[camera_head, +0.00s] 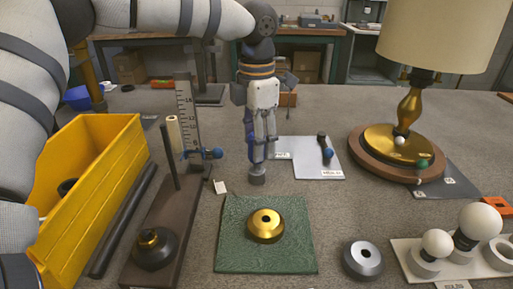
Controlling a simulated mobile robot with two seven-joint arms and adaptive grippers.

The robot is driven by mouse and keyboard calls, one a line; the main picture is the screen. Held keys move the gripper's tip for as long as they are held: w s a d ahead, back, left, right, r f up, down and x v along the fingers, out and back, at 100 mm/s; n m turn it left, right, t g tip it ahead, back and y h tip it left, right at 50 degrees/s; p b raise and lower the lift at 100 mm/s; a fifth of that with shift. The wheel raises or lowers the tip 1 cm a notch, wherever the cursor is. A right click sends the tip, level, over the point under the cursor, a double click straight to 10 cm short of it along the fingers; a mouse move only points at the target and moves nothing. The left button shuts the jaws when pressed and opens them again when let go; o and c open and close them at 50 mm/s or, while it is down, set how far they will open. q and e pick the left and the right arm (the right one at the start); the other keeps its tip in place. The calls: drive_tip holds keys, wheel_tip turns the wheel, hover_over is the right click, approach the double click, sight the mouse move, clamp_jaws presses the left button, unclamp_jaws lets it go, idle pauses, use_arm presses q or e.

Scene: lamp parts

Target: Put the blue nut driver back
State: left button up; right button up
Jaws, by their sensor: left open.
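My left gripper (262,150) points down near the middle of the head view, left of the pale tool mat (300,146). It is open. An upright blue shape with a grey round lower end (257,177), apparently the blue nut driver, is between or just behind its fingers. The fingers hide part of it, and I cannot tell whether they touch it. The mat has one label at its left part and another at its front. A dark driver with a blue end (326,148) lies on the mat's right part. My right gripper is out of view.
A lamp (409,105) stands at the right. A yellow bin (95,190) and a ruler stand (184,110) with a blue knob are at the left. A green mat (230,255) bears a brass disc (265,225). A grey disc (362,259) and bulb tray (400,262) are front right.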

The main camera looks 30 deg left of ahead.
use_arm(q)
wheel_tip(320, 180, up, 10)
drive_tip(key=shift+r, duration=0.1)
idle(0.4)
